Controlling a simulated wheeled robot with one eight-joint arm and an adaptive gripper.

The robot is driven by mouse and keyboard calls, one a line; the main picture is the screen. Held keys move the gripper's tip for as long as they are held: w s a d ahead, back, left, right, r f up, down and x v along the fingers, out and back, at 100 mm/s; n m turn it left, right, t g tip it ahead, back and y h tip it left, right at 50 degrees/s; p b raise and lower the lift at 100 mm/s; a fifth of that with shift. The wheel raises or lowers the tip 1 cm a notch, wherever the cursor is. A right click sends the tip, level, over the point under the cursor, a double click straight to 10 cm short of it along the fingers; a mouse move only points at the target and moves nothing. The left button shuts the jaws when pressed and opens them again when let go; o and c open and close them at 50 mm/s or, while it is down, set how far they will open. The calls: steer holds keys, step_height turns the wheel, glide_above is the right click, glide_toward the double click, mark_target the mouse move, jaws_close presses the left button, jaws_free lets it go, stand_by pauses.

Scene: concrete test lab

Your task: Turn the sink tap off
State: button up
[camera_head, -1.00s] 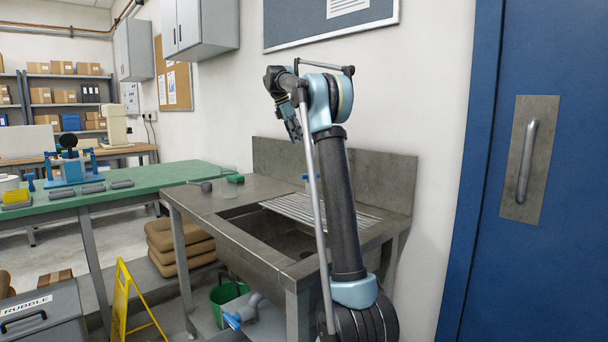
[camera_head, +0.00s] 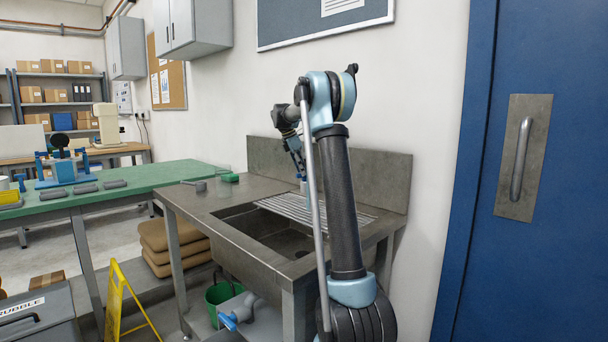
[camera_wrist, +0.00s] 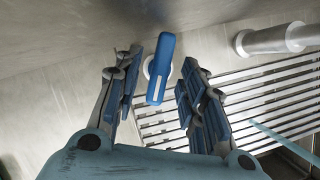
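The sink tap shows in the wrist view as a blue lever handle (camera_wrist: 161,72) on a round metal base, with a metal spout (camera_wrist: 275,40) to its right. My gripper (camera_wrist: 163,62) is open, with one finger on each side of the handle. Gaps show between the handle and both fingers, so it is not gripped. In the head view my gripper (camera_head: 300,168) points down over the back of the metal sink (camera_head: 187,200). The tap is mostly hidden there behind my arm. I cannot tell whether water runs.
A slatted drainer (camera_wrist: 240,95) lies beside the tap, and the sink's upright backsplash (camera_head: 375,180) stands close behind. A blue door (camera_head: 480,260) is at the right.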

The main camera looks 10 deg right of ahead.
steer(key=shift+x, duration=0.8)
jaws_close()
steer(key=shift+w+m, duration=0.1)
steer(key=shift+m, duration=0.3)
steer(key=m+g, duration=0.2)
steer(key=m, duration=0.2)
steer(key=shift+w+m, duration=0.15)
steer(key=shift+m, duration=0.25)
steer(key=m+g, duration=0.1)
steer(key=m, duration=0.1)
steer(key=m+g+y, duration=0.1)
steer(key=m, duration=0.2)
steer(key=shift+w+m, duration=0.1)
steer(key=shift+m, duration=0.2)
